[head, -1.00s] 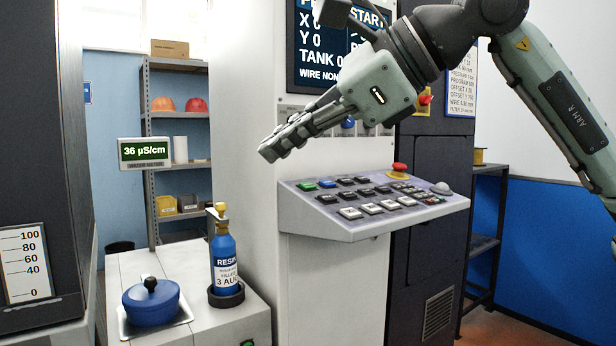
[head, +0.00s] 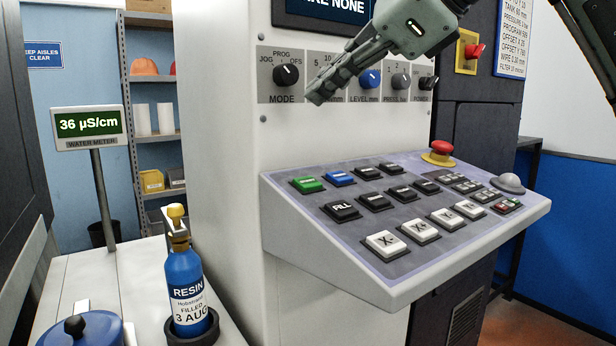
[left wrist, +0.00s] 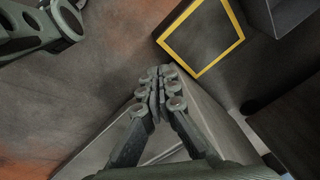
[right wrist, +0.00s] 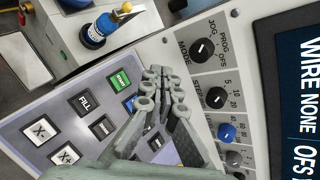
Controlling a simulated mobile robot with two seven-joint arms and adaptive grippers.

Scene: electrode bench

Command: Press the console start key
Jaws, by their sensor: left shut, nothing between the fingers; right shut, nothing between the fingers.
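The console (head: 300,228) has a sloped grey panel with several keys. The green key (head: 307,184), probably the start key, is at its back left, beside a blue key (head: 340,178); its label is too small to read surely. My right gripper (head: 318,96) is shut and empty, above the panel's back left part and apart from the keys. In the right wrist view the green key (right wrist: 119,80) lies just left of the fingertips (right wrist: 160,73). My left gripper (left wrist: 155,78) is shut and empty, seen only in the left wrist view, away from the console keys.
A row of knobs, with the mode knob (head: 286,76), is on the wall behind the keys. A red emergency button (head: 440,148) stands at the panel's back right. A resin bottle (head: 187,290) and a blue pot (head: 80,330) stand on the left cabinet.

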